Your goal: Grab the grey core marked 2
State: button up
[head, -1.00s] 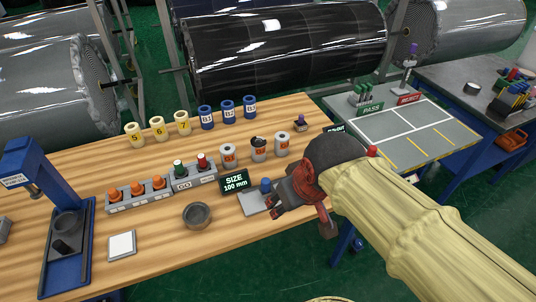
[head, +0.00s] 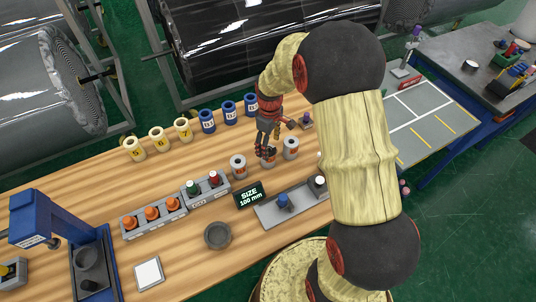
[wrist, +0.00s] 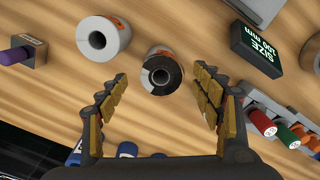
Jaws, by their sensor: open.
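Three grey cores with orange labels stand in a row on the wooden bench: a left one (head: 238,167), a middle one (head: 267,160) and a right one (head: 291,148). I cannot read their numbers. My gripper (head: 267,146) is over the middle core, pointing down, and partly hides it. In the wrist view my gripper (wrist: 160,76) is open and empty. The middle core (wrist: 162,78), with a dark ring on its top, shows between the fingertips, touching neither finger visibly. The right core (wrist: 103,38) stands outside the left-hand finger.
Blue cores (head: 229,109) and yellow cores (head: 157,139) stand in a row behind. A size sign (head: 250,194), a rack with green and red plugs (head: 207,192) and a grey tray (head: 270,215) are in front. A purple-topped piece (head: 306,120) stands behind the right core.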

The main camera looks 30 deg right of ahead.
jog(key=f, duration=0.4)
jog(key=f+b, duration=0.1)
jog(key=f, duration=0.1)
jog(key=shift+w+a+f, duration=0.2)
jog(key=shift+w+f, duration=0.05)
jog(key=shift+f, duration=0.05)
jog(key=shift+c, duration=0.6)
jog(key=c, duration=1.1)
jog(key=shift+r, duration=0.1)
jog(key=shift+c, duration=0.6)
